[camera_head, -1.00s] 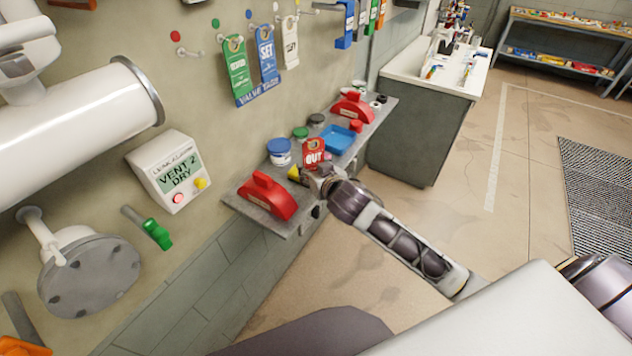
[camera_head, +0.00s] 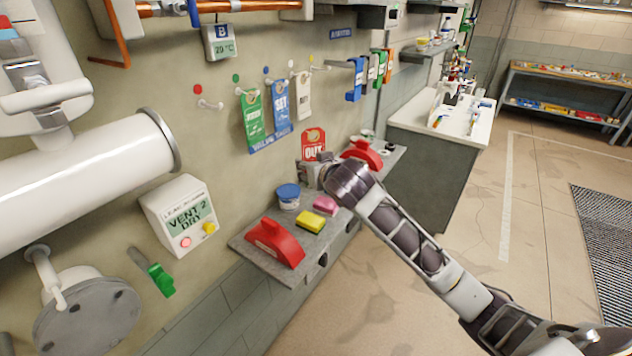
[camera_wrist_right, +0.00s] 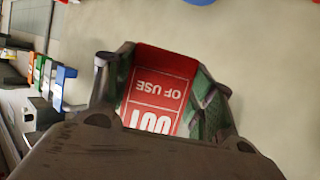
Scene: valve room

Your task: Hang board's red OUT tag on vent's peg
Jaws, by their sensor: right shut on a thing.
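The red OUT tag (camera_head: 313,139) is held up in front of the wall, above the grey ledge, by my right gripper (camera_head: 313,167). In the right wrist view the tag (camera_wrist_right: 158,92) sits upside down between the fingers of the shut gripper (camera_wrist_right: 160,95). An empty peg (camera_head: 209,104) shows on the tag board under a red dot, left of the hanging green tag (camera_head: 252,118), blue tag (camera_head: 277,103) and white tag (camera_head: 304,97). The VENT 2 DRY box (camera_head: 183,215) is at the left, with a green-handled lever (camera_head: 160,279) below it. No separate vent peg is clear. My left gripper is out of view.
The grey ledge (camera_head: 270,250) carries a red handle-shaped piece (camera_head: 275,243), a blue-lidded tub (camera_head: 288,196), a yellow sponge (camera_head: 311,222) and a pink sponge (camera_head: 325,205). A thick white pipe (camera_head: 85,170) juts out at the left. The air before the wall between is clear.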

